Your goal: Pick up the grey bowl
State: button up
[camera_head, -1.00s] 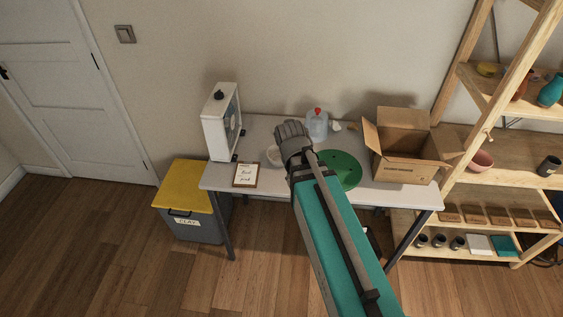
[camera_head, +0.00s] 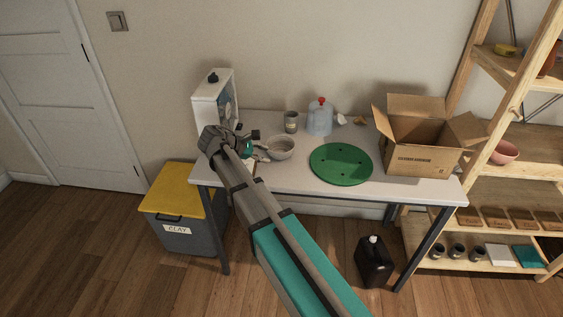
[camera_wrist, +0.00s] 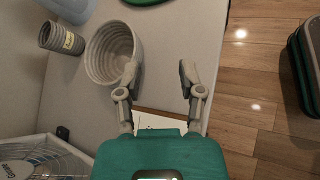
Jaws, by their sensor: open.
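The grey bowl (camera_head: 281,149) stands upright on the white table, left of the green disc, in the head view. Its ribbed inside shows in the wrist view (camera_wrist: 108,52), where it lies at the upper left. My gripper (camera_head: 259,147) is just left of the bowl in the head view, fingers towards it. In the wrist view my gripper (camera_wrist: 158,72) is open and empty. The left finger's tip overlaps the bowl's near rim; whether it touches cannot be told. The bowl is not between the fingers.
A grey cup (camera_head: 291,121) stands behind the bowl, beside a clear jug (camera_head: 319,120). A green disc (camera_head: 341,164) and an open cardboard box (camera_head: 420,140) are to the right. A white fan-like device (camera_head: 210,101) stands left. A clipboard (camera_wrist: 150,121) lies under my gripper.

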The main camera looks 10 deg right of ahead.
jog(key=w+a+n+b, duration=0.1)
jog(key=a, duration=0.1)
jog(key=w+a+f+n+t+h+b, duration=0.1)
jog(key=w, duration=0.1)
jog(key=shift+a+f+h+b, duration=0.2)
jog(key=shift+a+h+b, duration=0.1)
jog(key=shift+a, duration=0.05)
jog(key=shift+w+a+r+n, duration=0.15)
jog(key=shift+a+n, duration=0.25)
jog(key=shift+d, duration=0.1)
jog(key=b, duration=0.4)
send_near(284, 153)
jog(key=shift+w+f+x, duration=0.1)
jog(key=shift+x, duration=1.15)
jog(key=shift+w+f+x, duration=0.1)
jog(key=shift+x, duration=1.15)
jog(key=shift+b+x, duration=0.75)
jog(key=shift+x, duration=1.7)
grip_shut()
